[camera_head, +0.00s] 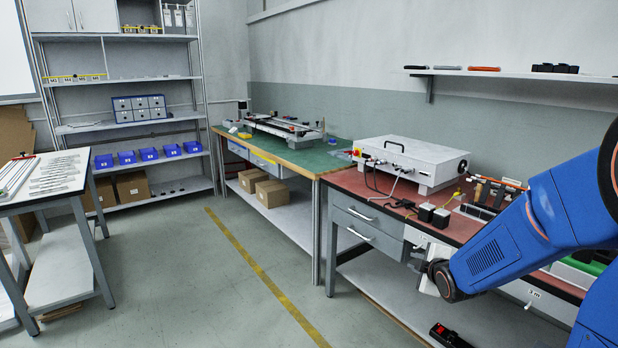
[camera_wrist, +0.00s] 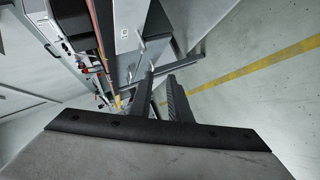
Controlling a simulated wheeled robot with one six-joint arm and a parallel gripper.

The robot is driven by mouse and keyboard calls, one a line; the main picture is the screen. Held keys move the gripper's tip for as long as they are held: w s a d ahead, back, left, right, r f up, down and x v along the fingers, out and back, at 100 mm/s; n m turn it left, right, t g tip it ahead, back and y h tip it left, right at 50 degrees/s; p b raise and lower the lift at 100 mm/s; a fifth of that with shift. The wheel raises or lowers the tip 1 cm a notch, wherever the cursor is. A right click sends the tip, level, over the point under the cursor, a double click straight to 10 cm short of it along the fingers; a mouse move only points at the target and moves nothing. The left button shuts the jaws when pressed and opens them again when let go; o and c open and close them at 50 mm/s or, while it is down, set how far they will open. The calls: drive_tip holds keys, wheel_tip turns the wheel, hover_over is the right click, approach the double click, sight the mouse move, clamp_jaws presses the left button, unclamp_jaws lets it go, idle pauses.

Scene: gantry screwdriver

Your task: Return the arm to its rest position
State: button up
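My blue arm (camera_head: 505,245) reaches in from the right edge in the head view. It slopes down to the left, in front of the red-topped bench (camera_head: 365,183). Its dark wrist joint (camera_head: 443,281) is beside the bench's drawer front, below the level of the bench top. My fingers cannot be made out in the head view. In the wrist view my gripper (camera_wrist: 161,78) shows two dark fingers with a gap between them. I see nothing held between them. The wrist view is tilted and shows the bench side and the floor beyond the fingers.
A white box machine (camera_head: 410,160) and small black blocks (camera_head: 434,214) stand on the red bench. A green-topped bench (camera_head: 300,158) adjoins it. A wall shelf (camera_head: 520,74) hangs above. The floor with a yellow line (camera_head: 262,270) is clear to the left.

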drive_tip(key=s+a+r+m+g, duration=0.1)
drive_tip(key=s+m, duration=0.4)
drive_tip(key=s, duration=0.7)
drive_tip(key=s+a+r+m+g, duration=0.1)
drive_tip(key=s+r+m+g, duration=0.3)
drive_tip(key=s, duration=0.9)
drive_tip(key=s+a+r+m+g, duration=0.1)
drive_tip(key=s+m, duration=0.4)
drive_tip(key=s, duration=0.7)
drive_tip(key=shift+s+a+r+m+g, duration=0.15)
drive_tip(key=shift+s+r+m+g, duration=0.15)
drive_tip(key=shift+r+g, duration=0.5)
